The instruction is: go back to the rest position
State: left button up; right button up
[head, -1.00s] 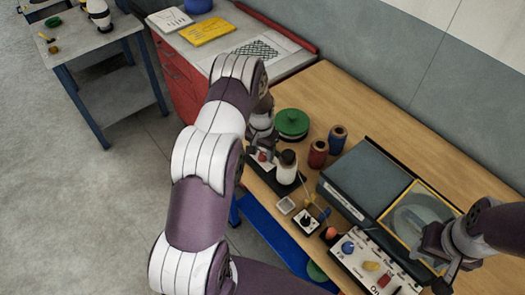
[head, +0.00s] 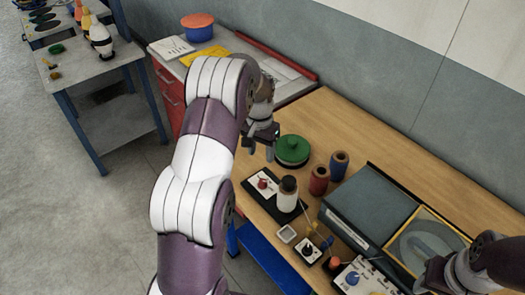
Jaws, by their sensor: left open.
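My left gripper (head: 258,150) is open, with nothing seen between its fingers. It points down above the near edge of the wooden bench (head: 340,115), just left of a green round-lidded item (head: 292,149). My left arm crosses the middle of the view and hides part of the floor and the cabinet. My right gripper (head: 428,280) is at the lower right corner, over the control panel and dark box. Its fingers are mostly cut off or hidden, so its opening is unclear.
On the bench stand a white bottle-like spool (head: 287,195), a red spool (head: 319,181), a blue spool (head: 338,165), a dark box (head: 370,205) and a control panel (head: 355,277). A red cabinet (head: 170,95) and a grey side table (head: 85,70) stand left.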

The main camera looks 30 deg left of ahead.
pick_arm(q)
jog(key=s+d+r, duration=0.2)
jog(key=s+d, duration=0.4)
jog(key=s, duration=0.4)
jog(key=s+d+r+t, duration=0.1)
jog(key=s+d+r, duration=0.1)
jog(key=s+d, duration=0.4)
jog(key=s, duration=0.4)
jog(key=shift+s+r, duration=0.2)
jog(key=shift+r, duration=0.1)
jog(key=shift+s, duration=0.1)
jog(key=shift+c, duration=0.4)
